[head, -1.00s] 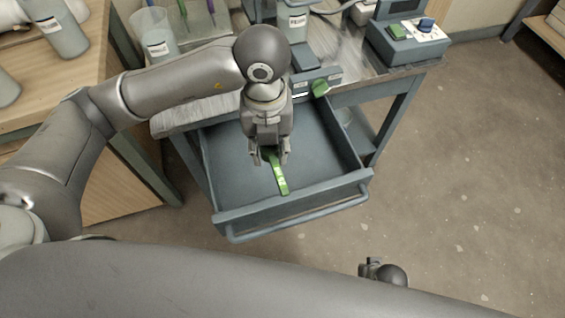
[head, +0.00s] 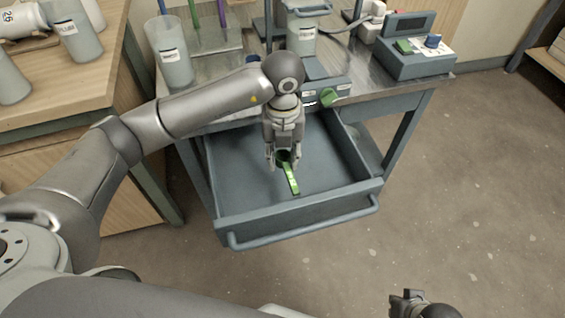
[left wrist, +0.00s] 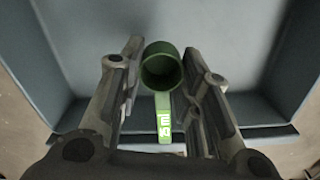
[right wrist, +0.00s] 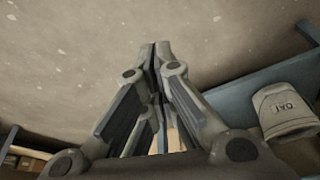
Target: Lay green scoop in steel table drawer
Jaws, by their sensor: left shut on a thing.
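The green scoop (head: 290,178) has a round cup and a flat handle with a pale label. My left gripper (head: 284,160) is shut on it, inside the outline of the open drawer (head: 230,180) of the steel table (head: 425,97). In the left wrist view, the scoop's cup (left wrist: 162,66) sits between the fingers (left wrist: 155,85), and its handle points toward the bottom of the picture. I cannot tell whether the scoop touches the drawer floor. My right gripper (head: 405,298) is low at the bottom right of the head view; its fingers meet in the right wrist view (right wrist: 157,55), empty.
On the steel table stand a labelled bucket (head: 302,35), a clear beaker (head: 173,55) and a grey device (head: 405,50). A green part (head: 328,97) shows at the table's front edge. A wooden table (head: 70,95) is on the left. The floor at right is clear.

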